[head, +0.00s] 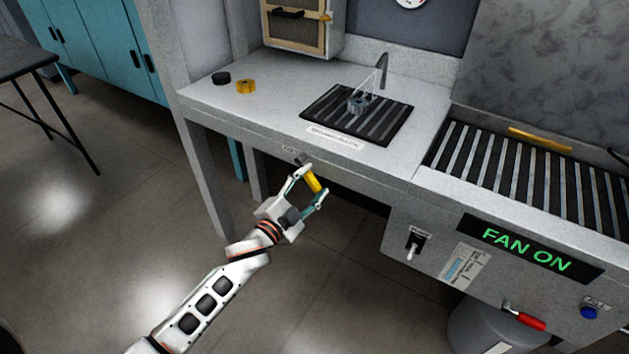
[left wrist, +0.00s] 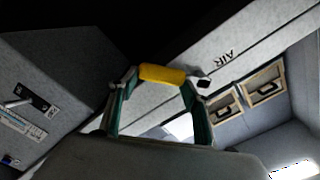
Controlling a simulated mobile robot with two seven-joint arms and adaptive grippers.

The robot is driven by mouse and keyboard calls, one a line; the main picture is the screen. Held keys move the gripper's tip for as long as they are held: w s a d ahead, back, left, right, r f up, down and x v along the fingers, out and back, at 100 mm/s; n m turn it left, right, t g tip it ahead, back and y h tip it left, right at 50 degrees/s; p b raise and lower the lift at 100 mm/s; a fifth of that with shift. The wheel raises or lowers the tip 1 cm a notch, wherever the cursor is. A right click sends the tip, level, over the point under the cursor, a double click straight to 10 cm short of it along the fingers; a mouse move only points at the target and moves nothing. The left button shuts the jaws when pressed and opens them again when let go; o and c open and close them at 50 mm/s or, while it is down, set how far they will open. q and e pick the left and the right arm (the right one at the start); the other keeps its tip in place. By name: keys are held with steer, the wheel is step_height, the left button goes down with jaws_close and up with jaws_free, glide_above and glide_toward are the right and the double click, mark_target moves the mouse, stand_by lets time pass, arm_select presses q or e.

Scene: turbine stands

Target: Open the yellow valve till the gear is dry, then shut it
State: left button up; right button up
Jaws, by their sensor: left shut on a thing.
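The yellow valve handle (head: 313,182) sticks out under the front edge of the grey bench, below a small label. My left gripper (head: 309,185) is shut on it, one finger at each side. In the left wrist view the yellow handle (left wrist: 162,73) lies between the fingertips, near the label AIR (left wrist: 228,55). A small blue-grey gear (head: 357,104) sits on the black drying rack (head: 318,116), under a bent nozzle (head: 382,66). Pale streaks show between nozzle and gear. Whether the gear is wet is too small to tell. My right gripper is not in view.
A black disc (head: 221,78) and a yellow ring-like part (head: 246,86) stand on the bench's left. To the right are a slatted grate (head: 500,175), a lit FAN ON sign (head: 527,250), a switch (head: 413,246), a red handle (head: 528,320) and a blue button (head: 588,312).

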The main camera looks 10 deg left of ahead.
arm_select(q)
steer(key=a+m, duration=0.1)
steer(key=m, duration=0.1)
steer(key=a+f+m, duration=0.1)
steer(key=m, duration=0.1)
steer(key=w+f+m+b, duration=0.1)
steer(key=m, duration=0.1)
steer(key=shift+a+f, duration=0.1)
steer(key=shift+a, duration=0.3)
steer(key=shift+m, duration=0.3)
steer(key=o, duration=1.6)
steer(key=shift+a, duration=0.1)
steer(key=v, duration=1.2)
